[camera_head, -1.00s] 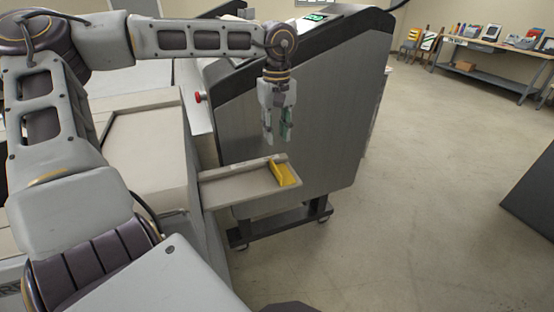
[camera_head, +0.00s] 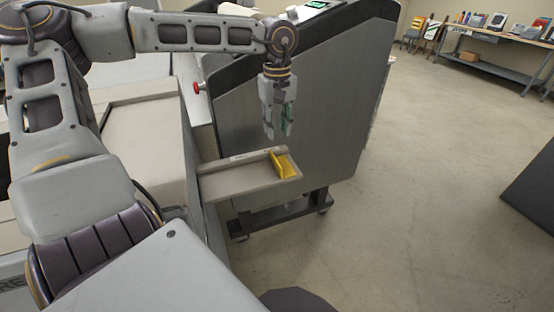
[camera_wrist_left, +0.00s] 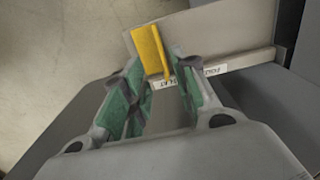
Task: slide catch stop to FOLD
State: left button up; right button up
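The yellow catch stop (camera_head: 284,164) stands near the outer right end of a grey catch tray (camera_head: 240,181) that juts from the machine. In the left wrist view the yellow stop (camera_wrist_left: 148,50) shows beyond the fingertips, and a white label strip (camera_wrist_left: 203,75) with small, hard-to-read lettering runs along the tray's edge. My right gripper is not in view.
The large grey laminator (camera_head: 300,95) stands right behind the tray, with a red knob (camera_head: 196,87) at its left. A workbench (camera_head: 490,50) with several items is at the far right.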

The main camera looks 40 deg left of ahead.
aim_at(277, 161)
pick_arm(q)
notch_tip(277, 161, down, 12)
jog(key=shift+r, duration=0.1)
dwell(0.5)
jog(key=shift+c, duration=0.3)
grip_shut()
